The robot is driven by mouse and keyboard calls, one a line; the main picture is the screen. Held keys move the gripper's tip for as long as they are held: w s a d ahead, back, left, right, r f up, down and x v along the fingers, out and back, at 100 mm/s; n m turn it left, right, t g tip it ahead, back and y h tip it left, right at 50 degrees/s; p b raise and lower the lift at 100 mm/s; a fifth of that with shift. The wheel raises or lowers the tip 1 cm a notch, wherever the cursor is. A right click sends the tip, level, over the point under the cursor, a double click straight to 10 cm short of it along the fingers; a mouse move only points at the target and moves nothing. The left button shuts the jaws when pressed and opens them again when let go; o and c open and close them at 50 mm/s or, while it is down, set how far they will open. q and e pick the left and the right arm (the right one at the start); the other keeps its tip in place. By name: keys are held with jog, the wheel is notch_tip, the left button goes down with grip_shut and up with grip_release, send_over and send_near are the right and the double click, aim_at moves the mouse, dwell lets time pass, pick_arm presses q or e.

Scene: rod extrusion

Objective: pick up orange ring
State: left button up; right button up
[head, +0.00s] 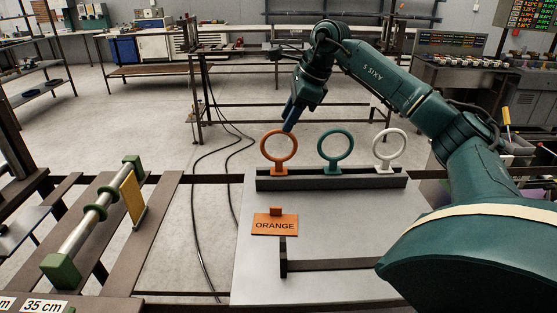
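The orange ring (279,152) stands upright in the dark rack (331,181), at its left end. A green ring (336,150) stands in the middle and a white ring (389,150) at the right end. My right gripper (288,127) points downward just above the top of the orange ring, slightly right of its centre. Its fingers overlap in this view, so their opening is hard to judge. I cannot tell whether it touches the ring. My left gripper is not in view.
An orange sign (275,224) reading "ORANGE" stands on the light grey plate (258,272) in front of the rack. A dark bar (335,265) lies near it. At left, a metal rod (92,219) with green end blocks lies on the brown frame.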

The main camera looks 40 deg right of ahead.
aim_at(281, 133)
jog(key=shift+p+x, duration=0.35)
jog(key=shift+x, duration=2.45)
jog(key=shift+s, duration=0.1)
jog(key=shift+c, duration=0.4)
grip_shut()
